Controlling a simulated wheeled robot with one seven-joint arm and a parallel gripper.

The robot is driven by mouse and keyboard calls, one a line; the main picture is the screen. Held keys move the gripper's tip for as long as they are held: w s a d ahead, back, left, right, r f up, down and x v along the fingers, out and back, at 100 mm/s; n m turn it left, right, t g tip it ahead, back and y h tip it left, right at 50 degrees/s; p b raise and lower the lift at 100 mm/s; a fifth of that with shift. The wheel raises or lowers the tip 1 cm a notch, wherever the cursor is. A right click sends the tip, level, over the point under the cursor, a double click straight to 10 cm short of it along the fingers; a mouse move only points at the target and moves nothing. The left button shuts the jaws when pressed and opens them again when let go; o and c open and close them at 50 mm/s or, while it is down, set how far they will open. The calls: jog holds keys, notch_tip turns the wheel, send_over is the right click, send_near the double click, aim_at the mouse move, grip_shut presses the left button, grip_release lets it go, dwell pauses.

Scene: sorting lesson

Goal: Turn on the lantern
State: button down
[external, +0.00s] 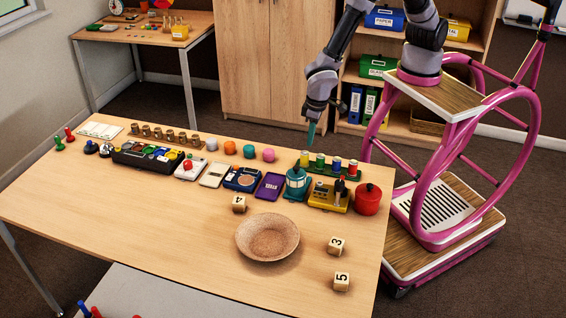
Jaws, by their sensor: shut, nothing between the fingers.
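The teal lantern (298,184) stands upright on the wooden table, near its far right part. Whether it is lit cannot be told, and no switch on it can be made out at this size. My gripper (311,134) points down, above and a little to the right of the lantern and apart from it. Its teal fingers are together and hold nothing.
A yellow device (327,199) and a red pot (367,199) stand right of the lantern, a purple book-like item (270,186) left of it. A rack of coloured cylinders (333,169) is behind. A cork-coloured bowl (267,238) and numbered cubes (336,245) lie in front.

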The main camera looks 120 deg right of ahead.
jog(key=shift+w+d, duration=0.55)
jog(key=f, duration=0.4)
jog(key=w+d+f, duration=0.1)
jog(key=f, duration=0.9)
jog(key=shift+w+d, duration=0.2)
jog(key=shift+r, duration=0.1)
